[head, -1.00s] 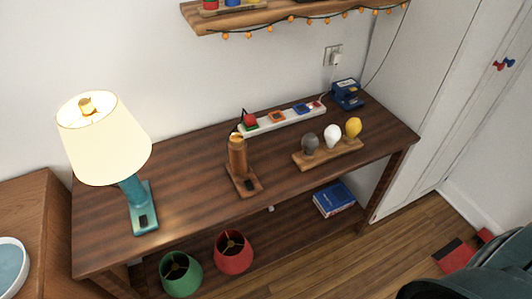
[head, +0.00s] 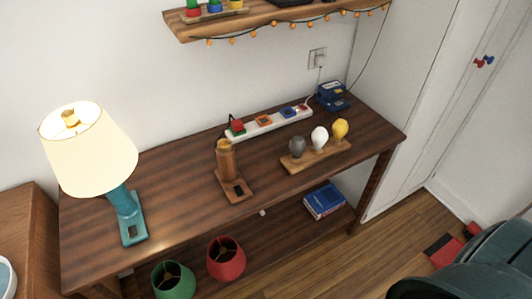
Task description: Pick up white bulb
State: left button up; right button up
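The white bulb (head: 320,138) stands upright in a wooden holder (head: 318,158) on the dark wooden table (head: 185,165), in the head view. It is the middle one of three bulbs. A grey bulb (head: 297,146) is to its left and a yellow bulb (head: 341,128) to its right. Neither of my grippers shows in the head view, so nothing is seen touching the bulb.
A lit lamp (head: 90,150) stands at the table's left. A wooden lamp base (head: 230,172), a power strip (head: 270,122) and a blue device (head: 332,96) are also on it. Green (head: 174,282) and red (head: 226,260) shades and blue books (head: 324,200) are below. A shelf (head: 260,22) hangs above.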

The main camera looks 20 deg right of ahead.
aim_at(320, 135)
jog(key=i+l+u, duration=0.1)
jog(key=l, duration=1.2)
jog(key=l+u, duration=0.1)
jog(key=l, duration=1.2)
